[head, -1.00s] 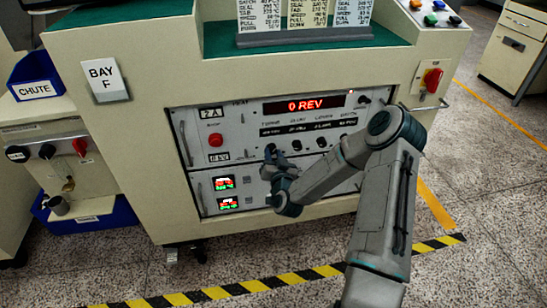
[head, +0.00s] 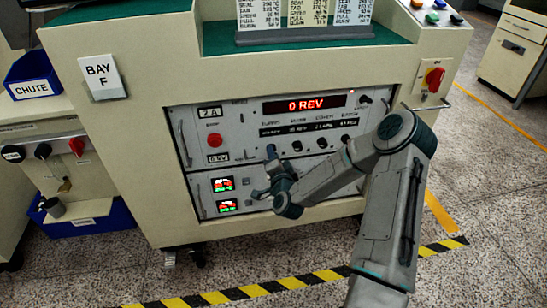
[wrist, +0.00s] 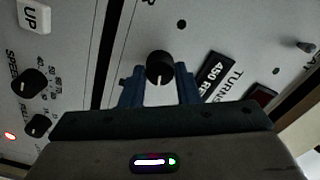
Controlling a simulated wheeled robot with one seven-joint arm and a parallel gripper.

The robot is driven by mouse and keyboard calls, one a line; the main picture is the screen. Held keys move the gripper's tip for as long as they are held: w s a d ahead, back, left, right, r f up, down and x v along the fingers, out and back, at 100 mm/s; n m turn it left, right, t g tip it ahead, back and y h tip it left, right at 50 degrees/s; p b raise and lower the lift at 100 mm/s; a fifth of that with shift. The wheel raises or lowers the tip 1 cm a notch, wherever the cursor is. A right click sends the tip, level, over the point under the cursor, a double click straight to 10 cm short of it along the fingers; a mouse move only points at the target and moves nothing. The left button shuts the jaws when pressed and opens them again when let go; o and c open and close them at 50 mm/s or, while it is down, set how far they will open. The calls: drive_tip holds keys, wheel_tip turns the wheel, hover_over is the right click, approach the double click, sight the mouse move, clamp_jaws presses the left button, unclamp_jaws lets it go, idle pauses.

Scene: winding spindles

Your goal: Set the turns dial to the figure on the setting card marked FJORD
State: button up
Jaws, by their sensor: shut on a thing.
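The turns dial (wrist: 160,66) is a round black knob with a pale pointer line, on the grey panel in the wrist view. A TURNS label and a dark plate reading "450 RE…", partly cut off, are beside it. My gripper (wrist: 160,92) has its blue fingers on both sides of the knob, shut on it. In the head view my gripper (head: 270,160) is at the left end of the knob row and hides the dial. The red display (head: 305,104) reads 0 REV. Three setting cards (head: 306,14) stand above; their tops are cut off, so no FJORD name shows.
Several other black knobs (head: 322,142) sit to the right of my gripper in the head view. A red button (head: 215,140) is to the left. A blue chute bin (head: 33,78) stands at left.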

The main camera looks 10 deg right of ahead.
idle(0.3)
drive_tip(key=o, duration=1)
drive_tip(key=shift+c, duration=0.2)
drive_tip(key=s+p, duration=0.1)
drive_tip(key=s, duration=1.3)
drive_tip(key=shift+p, duration=0.3)
drive_tip(key=shift+w, duration=0.1)
